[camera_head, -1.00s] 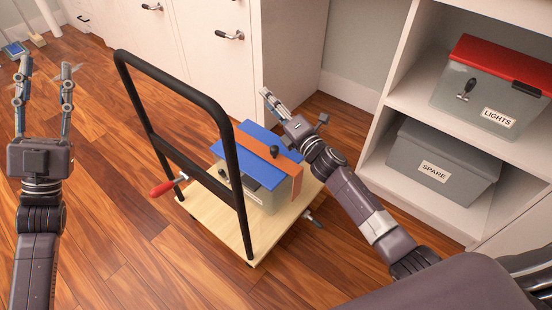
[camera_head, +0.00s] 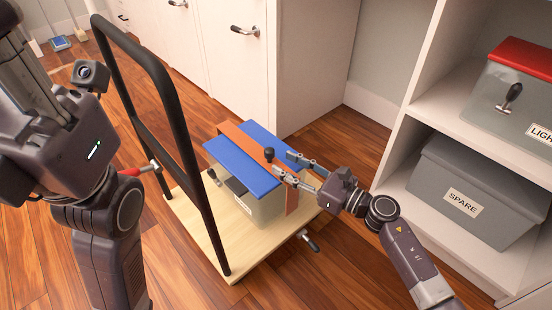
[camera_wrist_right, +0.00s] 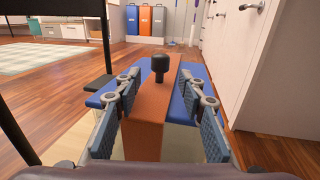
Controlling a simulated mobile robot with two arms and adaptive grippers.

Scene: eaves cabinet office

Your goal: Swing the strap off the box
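A grey box (camera_head: 267,208) with a blue lid (camera_head: 230,160) stands on the trolley. An orange strap (camera_head: 240,136) crosses the lid and hangs down the box's near right side. A black knob (camera_head: 269,153) stands up from the strap. My right gripper (camera_head: 282,163) is open just above the strap's near end, its fingertips close to the knob. In the right wrist view, the strap (camera_wrist_right: 150,108) runs between the spread fingers, and the knob (camera_wrist_right: 158,68) stands beyond the tips. My left gripper (camera_head: 28,70) is partly cut off at the upper left; its opening cannot be made out.
The trolley's wooden deck (camera_head: 205,225) has a black upright handle (camera_head: 180,130) left of the box and a red lever (camera_head: 130,171). Shelves (camera_head: 430,105) at right hold a SPARE bin (camera_head: 475,190) and a red-lidded LIGHTS bin (camera_head: 520,95). White cabinets (camera_head: 310,50) stand behind.

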